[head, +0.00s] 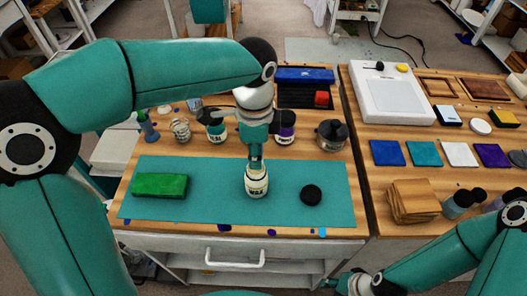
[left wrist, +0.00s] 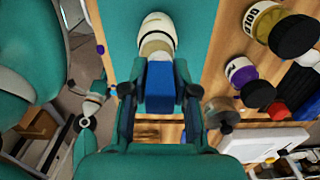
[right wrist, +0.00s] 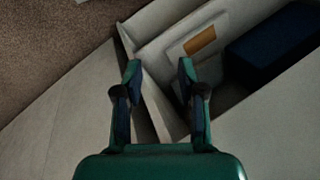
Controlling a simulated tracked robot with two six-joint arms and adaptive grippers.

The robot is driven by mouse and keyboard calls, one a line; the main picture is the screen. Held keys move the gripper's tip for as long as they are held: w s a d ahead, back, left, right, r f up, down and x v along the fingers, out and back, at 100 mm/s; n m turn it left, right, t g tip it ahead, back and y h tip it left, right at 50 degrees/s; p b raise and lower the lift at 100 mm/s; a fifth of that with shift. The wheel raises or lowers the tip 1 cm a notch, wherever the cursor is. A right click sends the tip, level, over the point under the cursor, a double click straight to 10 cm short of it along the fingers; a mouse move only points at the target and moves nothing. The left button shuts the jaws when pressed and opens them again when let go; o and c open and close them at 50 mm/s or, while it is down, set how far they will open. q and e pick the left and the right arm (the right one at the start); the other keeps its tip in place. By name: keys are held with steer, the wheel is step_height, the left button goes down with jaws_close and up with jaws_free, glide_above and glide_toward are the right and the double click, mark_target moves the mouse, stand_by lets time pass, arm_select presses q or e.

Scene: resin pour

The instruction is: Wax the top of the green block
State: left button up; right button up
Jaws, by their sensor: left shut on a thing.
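The green block (head: 160,186) lies on the left part of the teal mat (head: 220,205). The open wax jar (head: 257,182) stands upright near the middle of the mat, and a round black lid (head: 311,194) lies to its right. My left gripper (head: 257,160) points down over the jar. In the left wrist view its fingers (left wrist: 160,88) are shut on a blue piece (left wrist: 160,85), whose far end meets the jar's mouth (left wrist: 157,38). I cannot tell how deep it reaches. My right gripper (head: 345,285) is low at the front; its fingers (right wrist: 160,75) are apart and empty.
Several jars and bottles, including a dark pot (head: 332,135), stand behind the mat. The mat is clear between block and jar.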

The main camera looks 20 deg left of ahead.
arm_select(q)
steer(key=shift+f, duration=0.35)
steer(key=shift+f, duration=0.1)
stand_by(1.2)
step_height(320, 180, up, 7)
steer(key=p, duration=0.6)
stand_by(0.9)
